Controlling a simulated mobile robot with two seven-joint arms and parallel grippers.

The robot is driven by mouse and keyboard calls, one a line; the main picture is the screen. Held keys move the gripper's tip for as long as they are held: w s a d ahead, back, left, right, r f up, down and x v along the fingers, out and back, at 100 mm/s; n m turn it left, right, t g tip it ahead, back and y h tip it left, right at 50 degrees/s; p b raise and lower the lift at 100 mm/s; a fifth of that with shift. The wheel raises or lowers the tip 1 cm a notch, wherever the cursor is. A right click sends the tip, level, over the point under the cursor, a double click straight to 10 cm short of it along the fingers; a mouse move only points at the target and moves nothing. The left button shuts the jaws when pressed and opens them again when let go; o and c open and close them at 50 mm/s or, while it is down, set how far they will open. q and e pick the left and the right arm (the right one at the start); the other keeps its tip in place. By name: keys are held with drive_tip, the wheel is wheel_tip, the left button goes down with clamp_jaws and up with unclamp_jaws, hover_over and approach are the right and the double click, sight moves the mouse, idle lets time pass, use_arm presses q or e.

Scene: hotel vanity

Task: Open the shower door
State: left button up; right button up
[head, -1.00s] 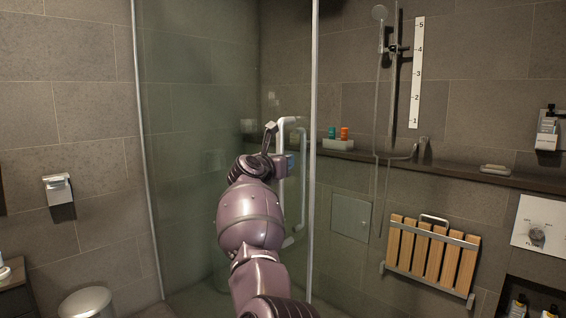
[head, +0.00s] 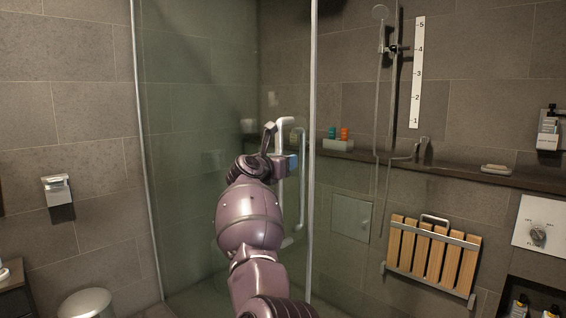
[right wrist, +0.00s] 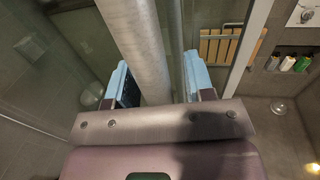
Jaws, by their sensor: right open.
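The shower door (head: 200,120) is a tinted glass panel with a pale metal right edge. Its tall, pale bar handle (head: 303,205) stands near that edge. My right gripper (head: 284,163) is at the handle's upper part, partly hidden by my wrist in the head view. In the right wrist view, the handle bar (right wrist: 142,45) runs between the two blue-padded fingers of my right gripper (right wrist: 158,85). The fingers are open, with a gap visible on the bar's right side. A second bar shows behind it. My left gripper is in neither view.
A slatted wooden folding seat (head: 432,255) is on the wall right of the door. A shelf (head: 460,174) with small bottles and a soap dish runs above it. A round bin (head: 86,303) and a paper holder (head: 57,190) are at the left.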

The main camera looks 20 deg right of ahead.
sight(290, 87)
wheel_tip(290, 87, up, 20)
drive_tip(key=shift+p, duration=0.6)
drive_tip(key=shift+s, duration=0.1)
idle(0.4)
